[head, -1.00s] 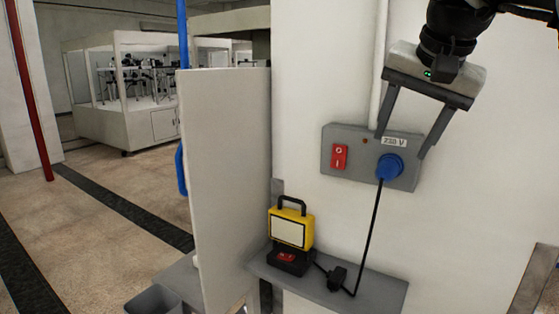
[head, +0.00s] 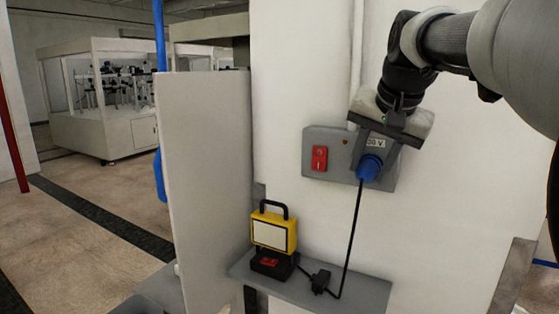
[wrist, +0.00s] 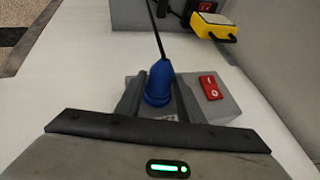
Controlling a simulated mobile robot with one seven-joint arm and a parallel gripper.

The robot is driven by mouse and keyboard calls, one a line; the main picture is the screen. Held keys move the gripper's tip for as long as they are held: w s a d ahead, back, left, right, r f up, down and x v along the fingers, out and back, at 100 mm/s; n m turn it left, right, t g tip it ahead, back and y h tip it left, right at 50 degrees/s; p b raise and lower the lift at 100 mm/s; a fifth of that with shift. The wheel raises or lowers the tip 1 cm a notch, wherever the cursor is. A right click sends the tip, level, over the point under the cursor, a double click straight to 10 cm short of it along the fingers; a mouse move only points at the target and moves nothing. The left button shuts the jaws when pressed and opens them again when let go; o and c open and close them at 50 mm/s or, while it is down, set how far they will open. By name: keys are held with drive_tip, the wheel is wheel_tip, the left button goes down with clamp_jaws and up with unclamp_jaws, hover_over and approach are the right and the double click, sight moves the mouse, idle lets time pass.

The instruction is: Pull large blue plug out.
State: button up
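The large blue plug (head: 369,168) is at the right part of the grey socket panel (head: 334,152) on the white wall. A black cable hangs from it. My gripper (head: 371,177) is at the panel, with one finger on each side of the plug, seemingly closed on it. In the wrist view the plug (wrist: 159,84) stands between the two fingers (wrist: 160,78), close to both. I cannot tell whether the plug is fully seated. The panel's red switch (head: 320,158) is left of the plug; the switch also shows in the wrist view (wrist: 210,87).
A yellow work lamp (head: 273,233) stands on a grey shelf (head: 363,292) below the panel. The cable runs down to a black connector (head: 320,281) there. A pale partition (head: 208,180) stands to the left. The wall right of the panel is clear.

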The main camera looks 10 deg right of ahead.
sight(363, 174)
drive_tip(key=c, duration=0.7)
drive_tip(key=shift+s+a, duration=0.1)
drive_tip(key=shift+s+a, duration=0.35)
drive_tip(key=shift+s, duration=0.15)
drive_tip(key=shift+s+a+b, duration=0.4)
drive_tip(key=shift+s+b, duration=0.15)
drive_tip(key=shift+s, duration=0.05)
drive_tip(key=shift+s+a+b, duration=0.25)
drive_tip(key=shift+s+a, duration=0.25)
drive_tip(key=shift+s, duration=0.2)
drive_tip(key=shift+s+a+b, duration=0.2)
drive_tip(key=shift+s+a, duration=0.3)
drive_tip(key=shift+s, duration=0.15)
